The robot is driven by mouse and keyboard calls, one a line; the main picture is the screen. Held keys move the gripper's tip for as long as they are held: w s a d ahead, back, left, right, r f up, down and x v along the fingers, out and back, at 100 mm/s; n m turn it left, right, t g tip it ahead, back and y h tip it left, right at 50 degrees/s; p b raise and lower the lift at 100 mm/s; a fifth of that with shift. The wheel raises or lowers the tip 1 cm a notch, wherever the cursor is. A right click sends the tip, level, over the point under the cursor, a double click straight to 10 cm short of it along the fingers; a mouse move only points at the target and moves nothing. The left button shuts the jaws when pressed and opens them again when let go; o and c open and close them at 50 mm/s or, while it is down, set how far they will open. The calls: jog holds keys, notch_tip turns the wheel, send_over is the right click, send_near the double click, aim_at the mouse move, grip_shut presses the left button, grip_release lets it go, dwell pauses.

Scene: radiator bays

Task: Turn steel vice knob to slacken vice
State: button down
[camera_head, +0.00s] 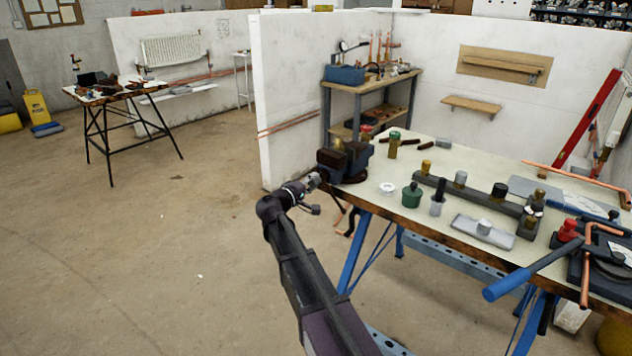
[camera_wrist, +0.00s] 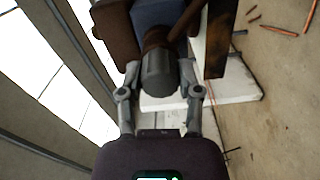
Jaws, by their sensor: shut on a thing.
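The vice (camera_head: 345,162) is a dark blue and brown block at the near left corner of the workbench. Its knob (camera_wrist: 158,74) is a grey steel cylinder, seen in the wrist view at the end of a brown screw. My gripper (camera_head: 314,181) reaches the vice from the left in the head view. In the wrist view my gripper (camera_wrist: 160,90) has one finger on each side of the knob and is shut on it. The knob is too small to make out in the head view.
The workbench (camera_head: 340,191) has blue trestle legs under the vice. A white ring (camera_head: 387,188), a green pot (camera_head: 412,195) and a dark block with several fittings (camera_head: 470,196) stand to its right. A white partition (camera_head: 289,95) rises behind. The floor to the left is open.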

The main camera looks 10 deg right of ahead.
jog(key=shift+d+n, duration=0.1)
jog(key=shift+n, duration=1.2)
jog(key=shift+c, duration=2.4)
grip_release()
